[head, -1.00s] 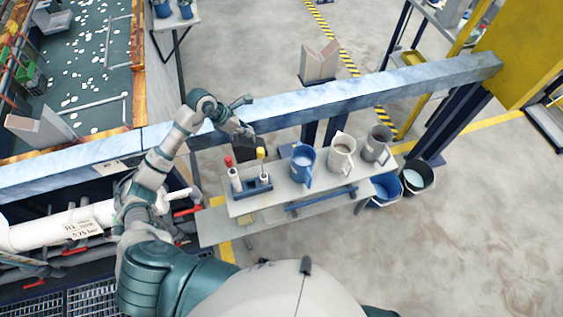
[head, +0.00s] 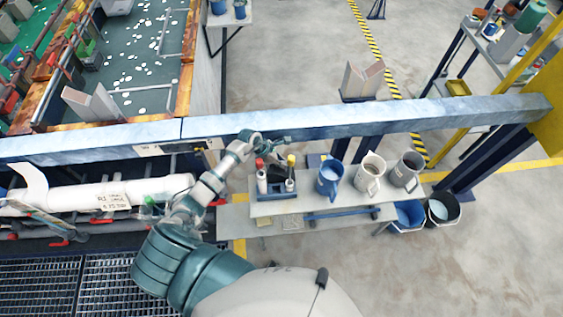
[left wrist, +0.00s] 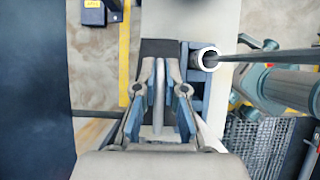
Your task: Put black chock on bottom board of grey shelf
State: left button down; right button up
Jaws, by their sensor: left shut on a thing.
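The grey shelf has a top board (head: 325,203) and a lower bottom board (head: 238,222) that sticks out to the left and front. My left gripper (head: 258,147) is at the left end of the top board, beside the bottle caddy. In the left wrist view my left gripper (left wrist: 160,97) is shut on the black chock (left wrist: 158,48), whose dark end shows beyond the fingers over a pale board. My right gripper is in neither view.
A blue caddy (head: 276,193) with bottles stands on the top board, close to my gripper. A blue jug (head: 330,182), a white jug (head: 369,178) and a grey jug (head: 406,172) stand to its right.

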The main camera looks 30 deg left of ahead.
pick_arm(q)
jog(key=shift+f, duration=0.25)
jog(key=c, duration=1.2)
grip_release()
jog(key=shift+d, duration=0.25)
jog(key=shift+c, duration=0.2)
